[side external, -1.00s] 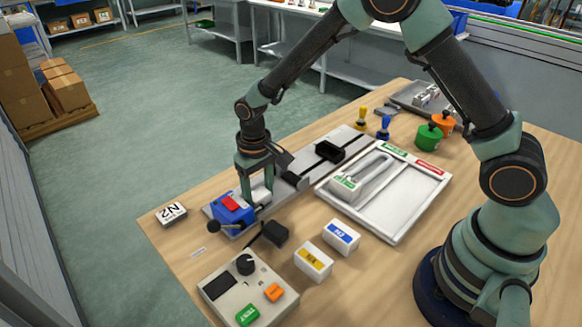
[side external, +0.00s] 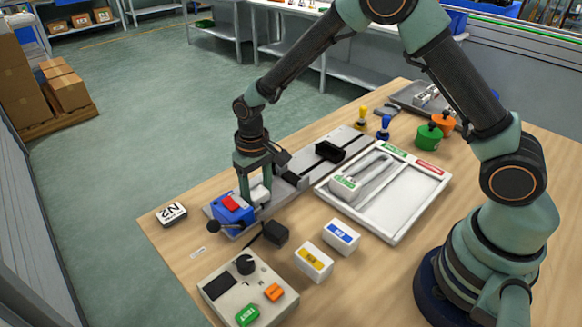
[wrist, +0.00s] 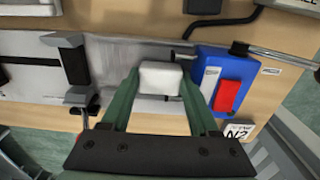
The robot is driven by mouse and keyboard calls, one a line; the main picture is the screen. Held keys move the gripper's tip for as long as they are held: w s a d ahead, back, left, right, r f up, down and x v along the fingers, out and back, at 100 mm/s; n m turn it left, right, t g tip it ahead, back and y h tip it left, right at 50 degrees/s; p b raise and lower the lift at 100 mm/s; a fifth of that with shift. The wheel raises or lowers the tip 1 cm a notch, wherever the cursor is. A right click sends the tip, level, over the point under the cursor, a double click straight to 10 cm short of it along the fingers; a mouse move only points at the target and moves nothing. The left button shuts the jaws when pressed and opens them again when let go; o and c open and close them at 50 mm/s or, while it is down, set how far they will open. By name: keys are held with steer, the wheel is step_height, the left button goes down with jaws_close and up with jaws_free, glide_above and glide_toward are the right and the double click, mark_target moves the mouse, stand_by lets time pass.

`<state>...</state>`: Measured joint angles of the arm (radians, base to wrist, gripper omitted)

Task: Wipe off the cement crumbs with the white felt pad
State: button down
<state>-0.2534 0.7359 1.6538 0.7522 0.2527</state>
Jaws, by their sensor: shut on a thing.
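My gripper (side external: 253,190) is shut on the white felt pad (side external: 259,193), low over the near end of the grey metal rail (side external: 298,166). In the wrist view the pad (wrist: 160,78) sits between the two green fingertips, above the pale grey plate of the rail (wrist: 115,52). I cannot tell whether the pad touches the plate. The blue block with a red switch (side external: 231,208) is just beside the pad; it also shows in the wrist view (wrist: 222,85). I cannot make out any cement crumbs.
A black carriage (side external: 329,151) sits farther along the rail. A white tray (side external: 392,231) lies to the right. White boxes with yellow (side external: 313,262) and blue (side external: 341,236) labels, a control box (side external: 222,293) and an N2 block (side external: 171,214) stand nearby. The table's near-left edge is close.

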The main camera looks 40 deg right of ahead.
steer(key=shift+s, duration=0.25)
steer(key=shift+w, duration=0.25)
steer(key=shift+w+f, duration=0.1)
steer(key=shift+w, duration=0.15)
steer(key=shift+s, duration=0.1)
stand_by(0.3)
steer(key=shift+s, duration=0.5)
steer(key=shift+d, duration=0.1)
steer(key=shift+w+d, duration=0.2)
steer(key=shift+d, duration=0.65)
steer(key=shift+w+d, duration=0.15)
steer(key=shift+d, duration=0.7)
steer(key=shift+r, duration=0.2)
